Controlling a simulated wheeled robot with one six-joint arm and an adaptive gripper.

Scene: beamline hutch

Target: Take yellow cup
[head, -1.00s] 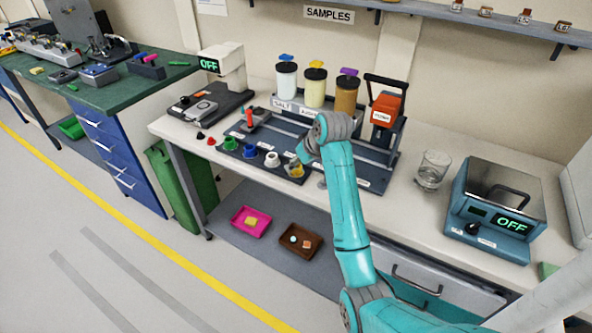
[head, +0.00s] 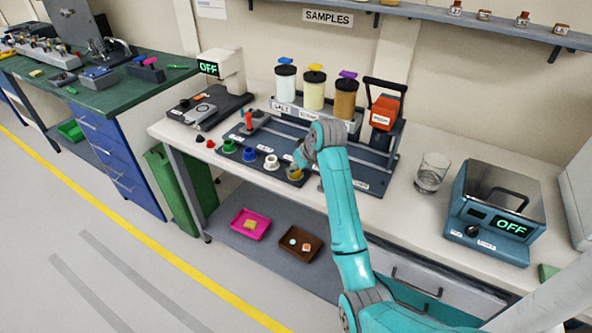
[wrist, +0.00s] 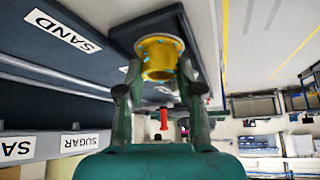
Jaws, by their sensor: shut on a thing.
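The yellow cup (wrist: 160,57) sits between the two fingers of my gripper (wrist: 158,92) in the wrist view, and the fingers are shut on it. In the head view the yellow cup (head: 294,173) shows at the right end of the row of small cups, partly hidden by my gripper (head: 301,160). The cup is at the dark tray (head: 238,157); I cannot tell whether it still touches it.
White (head: 271,161), blue (head: 249,153) and green (head: 228,146) cups stand left of it. Behind are jars of powder (head: 314,90) and an orange device (head: 384,112). A glass beaker (head: 431,172) and a teal scale (head: 495,205) stand to the right.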

